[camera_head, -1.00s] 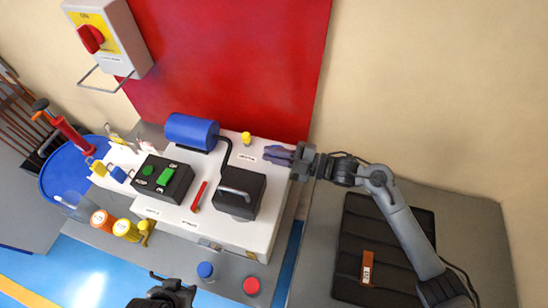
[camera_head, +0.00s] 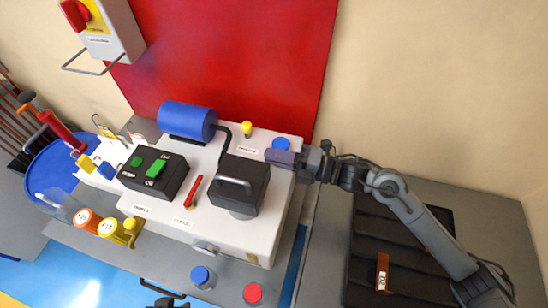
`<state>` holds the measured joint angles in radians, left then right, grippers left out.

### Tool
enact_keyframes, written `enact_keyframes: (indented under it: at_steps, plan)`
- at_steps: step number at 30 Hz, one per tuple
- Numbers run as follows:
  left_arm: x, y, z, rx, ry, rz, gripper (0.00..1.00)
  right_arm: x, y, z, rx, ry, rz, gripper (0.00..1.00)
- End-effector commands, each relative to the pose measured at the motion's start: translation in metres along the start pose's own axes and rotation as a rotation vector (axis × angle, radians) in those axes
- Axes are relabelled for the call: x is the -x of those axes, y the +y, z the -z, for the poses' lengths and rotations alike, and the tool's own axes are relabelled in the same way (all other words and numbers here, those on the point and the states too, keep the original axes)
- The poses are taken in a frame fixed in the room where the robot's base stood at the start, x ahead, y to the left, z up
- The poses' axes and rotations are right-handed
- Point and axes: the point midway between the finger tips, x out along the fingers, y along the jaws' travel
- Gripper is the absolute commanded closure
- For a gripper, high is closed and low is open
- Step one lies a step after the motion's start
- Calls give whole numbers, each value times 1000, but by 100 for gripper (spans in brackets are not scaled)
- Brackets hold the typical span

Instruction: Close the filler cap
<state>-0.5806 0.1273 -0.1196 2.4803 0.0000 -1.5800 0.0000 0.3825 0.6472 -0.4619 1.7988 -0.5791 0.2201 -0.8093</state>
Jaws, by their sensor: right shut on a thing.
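The blue filler cap (camera_head: 281,144) is at the back right corner of the white machine (camera_head: 233,237), next to a small label. My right gripper (camera_head: 281,158) reaches in from the right. Its fingers are together at the cap and shut on it, hiding its near side. How the cap sits on the filler opening cannot be told. My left gripper (camera_head: 165,300) is only partly in view at the bottom edge, away from the cap, and its fingers are too cut off to judge.
A black block with a handle (camera_head: 238,187) stands left of my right gripper. A blue motor (camera_head: 187,121), yellow knob (camera_head: 247,128) and green-button box (camera_head: 154,173) are on the machine. Blue-capped (camera_head: 202,276) and red-capped (camera_head: 253,293) containers stand in front. A black tray (camera_head: 395,240) lies right.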

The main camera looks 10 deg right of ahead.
Motion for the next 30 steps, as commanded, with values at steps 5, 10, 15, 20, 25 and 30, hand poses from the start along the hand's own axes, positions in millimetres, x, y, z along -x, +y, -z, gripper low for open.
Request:
enact_keyframes:
  at_steps: [5, 10, 15, 20, 25, 30]
  plan:
    - [-1, 1, 0, 1, 1, -2, 62, 0, -1, 0, 9, -1, 2, 100]
    - [-1, 2, 0, 6, 1, -6, 62, 0, -1, 0, 9, -2, 3, 100]
    - [-1, 3, 1, 12, 2, -10, 62, 0, -2, 0, 8, -2, 3, 79]
    - [-1, 3, 1, 12, 3, -10, 62, 0, -2, 0, 7, -1, 3, 68]
    - [0, 3, 1, 10, 2, -9, 62, 0, -1, 0, 6, -1, 3, 68]
    - [7, 1, 3, 5, 1, -5, 62, 0, 3, 0, -24, -1, 2, 68]
